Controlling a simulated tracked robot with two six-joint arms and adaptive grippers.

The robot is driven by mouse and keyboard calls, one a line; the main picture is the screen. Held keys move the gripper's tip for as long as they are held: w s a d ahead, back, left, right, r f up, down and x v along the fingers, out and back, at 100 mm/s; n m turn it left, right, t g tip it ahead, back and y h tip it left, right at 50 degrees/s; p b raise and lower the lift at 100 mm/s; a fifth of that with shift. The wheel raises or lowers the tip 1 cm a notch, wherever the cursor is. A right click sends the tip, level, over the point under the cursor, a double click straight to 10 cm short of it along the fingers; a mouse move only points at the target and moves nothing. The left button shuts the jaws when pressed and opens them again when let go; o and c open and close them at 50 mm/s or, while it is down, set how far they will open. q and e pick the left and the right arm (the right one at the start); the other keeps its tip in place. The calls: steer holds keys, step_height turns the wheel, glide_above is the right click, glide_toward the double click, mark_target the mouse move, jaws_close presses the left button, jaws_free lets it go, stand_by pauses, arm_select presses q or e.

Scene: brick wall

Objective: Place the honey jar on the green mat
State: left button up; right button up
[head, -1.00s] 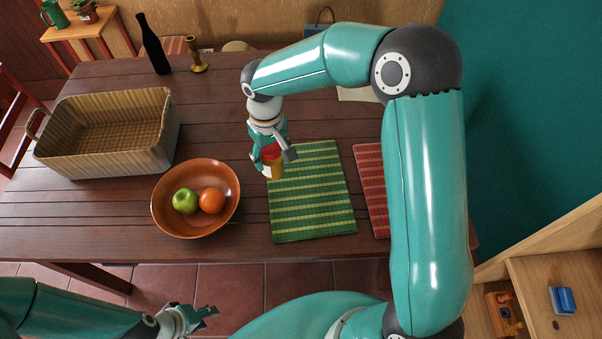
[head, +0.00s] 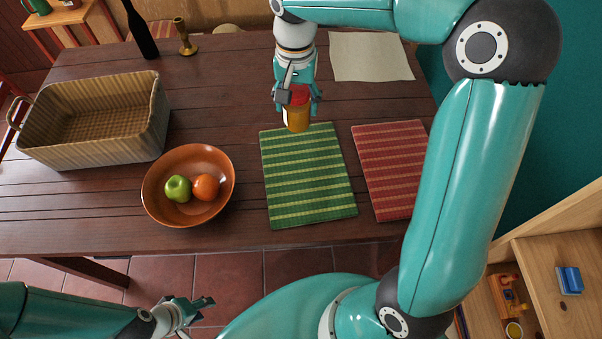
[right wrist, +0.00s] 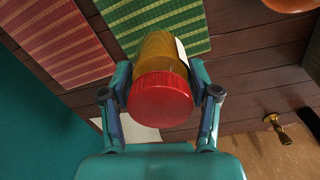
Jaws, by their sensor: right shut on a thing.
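The honey jar (head: 297,117), amber with a red lid and a pale label, is upright in my right gripper (head: 298,99), which is shut on it. The jar's lower end overlaps the far edge of the green mat (head: 308,180) in the head view; I cannot tell whether it touches. In the right wrist view the red lid (right wrist: 160,99) is between the two fingers, with the green mat (right wrist: 155,22) beyond the jar. My left gripper (head: 203,308) is empty at the bottom of the head view, away from the table, its fingers apart.
A red mat (head: 390,170) lies right of the green one. An orange bowl (head: 160,208) with an apple and an orange stands to its left. A basket (head: 100,155), a dark bottle (head: 141,32) and a candlestick (head: 184,40) are farther left. The green mat's surface is clear.

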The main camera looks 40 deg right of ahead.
steer(key=s+d+r+m+b, duration=0.1)
steer(key=s+d+r+m, duration=0.2)
steer(key=r+m, duration=0.15)
glide_above(315, 166)
steer(key=shift+m, duration=0.35)
step_height(315, 166, down, 20)
steer(key=shift+s+f+b, duration=0.1)
steer(key=shift+b, duration=0.2)
steer(key=shift+f, duration=0.15)
steer(key=o, duration=1.5)
steer(key=shift+o, duration=0.2)
